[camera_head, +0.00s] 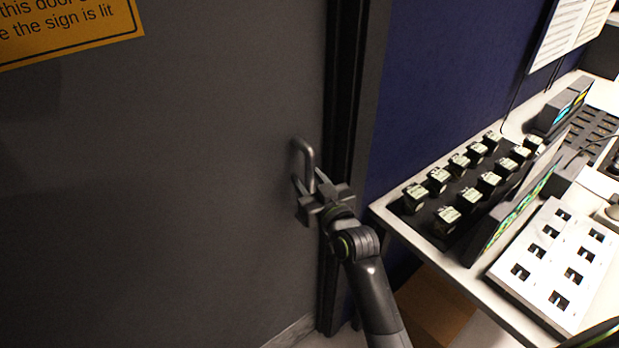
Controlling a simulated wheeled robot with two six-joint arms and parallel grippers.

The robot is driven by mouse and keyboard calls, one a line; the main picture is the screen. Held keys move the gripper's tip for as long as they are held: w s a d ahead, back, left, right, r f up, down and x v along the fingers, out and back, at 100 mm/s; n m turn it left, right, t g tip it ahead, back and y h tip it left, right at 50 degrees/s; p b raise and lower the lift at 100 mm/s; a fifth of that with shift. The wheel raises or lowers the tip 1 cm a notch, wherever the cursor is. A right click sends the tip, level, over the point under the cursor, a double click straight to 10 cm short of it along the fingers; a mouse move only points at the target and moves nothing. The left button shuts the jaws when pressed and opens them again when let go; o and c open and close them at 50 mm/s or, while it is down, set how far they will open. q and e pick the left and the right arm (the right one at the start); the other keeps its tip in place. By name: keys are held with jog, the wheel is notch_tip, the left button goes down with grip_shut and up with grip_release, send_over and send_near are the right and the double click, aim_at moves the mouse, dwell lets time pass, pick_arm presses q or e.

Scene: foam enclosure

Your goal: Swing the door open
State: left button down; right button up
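A large dark grey door (150,180) fills the left half of the head view and looks closed against its dark frame (345,100). A grey D-shaped pull handle (304,150) stands upright near the door's right edge. My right gripper (306,196) is at the lower part of the handle. Its fingers look spread, one on either side of the handle's lower end; I cannot tell whether they touch it. My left gripper is not in the view.
A yellow sign (60,28) is on the door's upper left. Right of the frame, a blue wall (440,90) stands behind a white table (402,228). The table carries a black tray (463,205) of several small blocks and a white slotted panel (545,262).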

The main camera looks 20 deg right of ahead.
jog(key=shift+c, duration=0.5)
grip_shut()
jog(key=shift+w, duration=0.15)
